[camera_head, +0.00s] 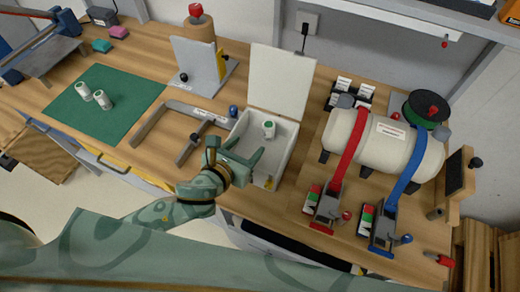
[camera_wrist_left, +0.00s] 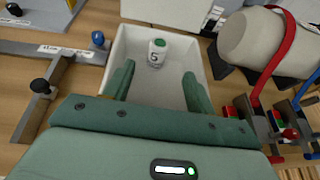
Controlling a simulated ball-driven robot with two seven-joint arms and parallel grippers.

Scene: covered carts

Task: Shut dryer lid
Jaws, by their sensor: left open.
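The dryer is a white open box (camera_head: 285,158) on the wooden bench. Its white lid (camera_head: 279,82) stands up, open, at the back edge. A small white vial with a green cap (camera_head: 269,130) stands inside; in the left wrist view the vial (camera_wrist_left: 157,52) bears a dark mark. My left gripper (camera_head: 236,153) is open and empty at the front left of the box. In the left wrist view its two green fingers (camera_wrist_left: 159,78) point into the box opening, with the vial beyond them and apart from them. My right gripper is not in view.
A grey metal bracket (camera_head: 177,122) and a blue knob (camera_head: 233,111) lie left of the box. A cream tank (camera_head: 372,142) with red and blue straps stands close on the right. A green mat (camera_head: 125,92) with two vials lies at left.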

